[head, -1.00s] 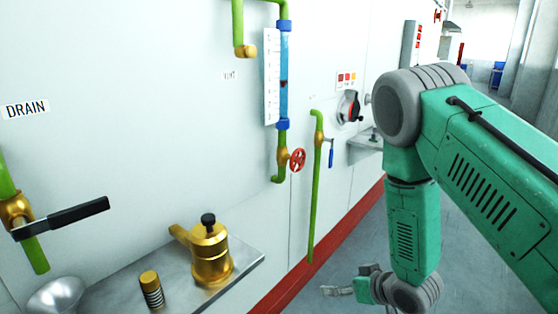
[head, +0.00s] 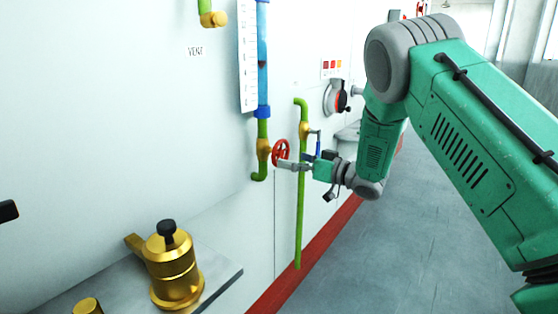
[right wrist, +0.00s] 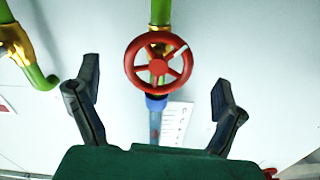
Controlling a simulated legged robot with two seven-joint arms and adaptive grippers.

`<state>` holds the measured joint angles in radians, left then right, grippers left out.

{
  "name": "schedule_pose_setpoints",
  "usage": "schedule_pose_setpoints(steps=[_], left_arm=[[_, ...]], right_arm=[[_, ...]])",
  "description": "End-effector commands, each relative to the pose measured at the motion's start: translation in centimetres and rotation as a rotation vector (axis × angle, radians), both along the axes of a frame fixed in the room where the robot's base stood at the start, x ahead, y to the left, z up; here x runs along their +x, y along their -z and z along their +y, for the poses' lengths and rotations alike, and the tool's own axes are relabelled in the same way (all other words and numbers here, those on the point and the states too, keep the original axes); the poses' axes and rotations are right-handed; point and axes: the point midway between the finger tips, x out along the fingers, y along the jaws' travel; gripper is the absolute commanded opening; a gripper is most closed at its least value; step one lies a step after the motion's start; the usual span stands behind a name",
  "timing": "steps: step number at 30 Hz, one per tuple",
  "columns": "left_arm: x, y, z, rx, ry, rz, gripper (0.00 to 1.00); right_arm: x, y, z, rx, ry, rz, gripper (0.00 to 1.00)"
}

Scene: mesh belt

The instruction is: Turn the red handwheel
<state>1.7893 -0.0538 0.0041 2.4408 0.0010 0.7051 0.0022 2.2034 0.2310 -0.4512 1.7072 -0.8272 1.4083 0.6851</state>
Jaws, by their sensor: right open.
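The red handwheel (head: 280,152) sits on a brass valve on the green pipe below the blue sight glass. In the right wrist view the handwheel (right wrist: 130,66) shows face-on, with spokes and a white mark on its upper right rim. My right gripper (head: 290,165) is at the wheel in the head view. In the right wrist view the right gripper's fingers (right wrist: 155,95) are spread apart, one on each side and below the wheel, with clear gaps to it. Nothing is between them.
A green pipe (head: 299,220) with a blue-handled valve (head: 318,143) stands just right of the wheel, close to my right gripper. A shelf (head: 222,280) with a brass pot (head: 174,268) is at lower left. The floor at right is clear.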

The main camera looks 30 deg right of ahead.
Motion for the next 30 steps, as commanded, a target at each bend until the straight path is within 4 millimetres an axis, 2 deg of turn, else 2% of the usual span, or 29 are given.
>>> schedule_pose_setpoints(steps=[3,9,19,20,21,24,30], left_arm=[[0.0,0.4,0.0,-0.001,0.001,0.000,0.29],[0.0,0.6,0.0,-0.001,0.001,0.000,0.29],[0.0,0.6,0.0,0.000,0.000,0.000,0.29],[0.0,0.6,0.0,0.000,0.000,0.000,0.29],[0.0,0.6,0.0,0.000,0.001,0.000,0.29],[0.0,0.7,0.0,0.000,0.001,0.000,0.29],[0.0,0.7,0.0,-0.001,0.001,0.000,0.29]], right_arm=[[1.9,0.1,1.0,-0.002,-0.001,-0.001,0.90],[3.7,-0.2,2.2,-0.005,0.000,0.000,0.90],[4.0,-0.1,1.9,-0.001,0.001,0.001,0.90],[4.0,-0.1,1.9,-0.001,0.001,0.001,0.86],[4.0,-0.1,1.9,-0.001,0.001,0.001,0.72],[4.0,0.0,1.8,0.001,0.000,0.001,0.41],[4.0,0.0,1.8,-0.003,0.003,0.003,0.41]])
